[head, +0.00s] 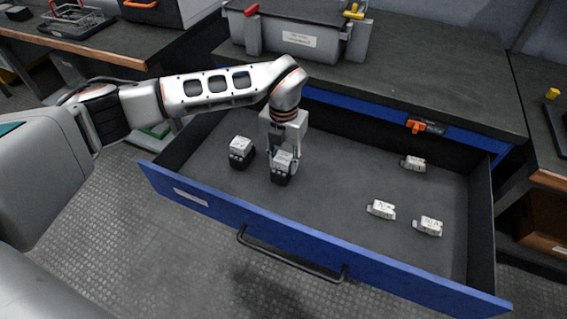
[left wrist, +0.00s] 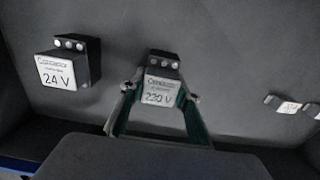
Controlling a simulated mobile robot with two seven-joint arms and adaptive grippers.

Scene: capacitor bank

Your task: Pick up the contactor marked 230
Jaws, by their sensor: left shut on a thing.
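The contactor marked 230 V (left wrist: 160,92) is a dark block with a white label and screw terminals, between the fingers of my left gripper (left wrist: 155,100). In the head view this contactor (head: 281,172) is in the open drawer, under my left gripper (head: 284,155), which comes down from above and is shut on it. I cannot tell whether it touches the drawer floor. The contactor marked 24 V (left wrist: 62,72) stands apart to its left, and it also shows in the head view (head: 240,152). My right gripper is not in view.
The drawer has a blue front (head: 300,243) with a dark handle (head: 290,266). Three small white-labelled parts (head: 381,209), (head: 428,226), (head: 414,163) lie in its right half. Bare floor lies between them and the contactors. A grey bin (head: 300,38) stands on the bench behind.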

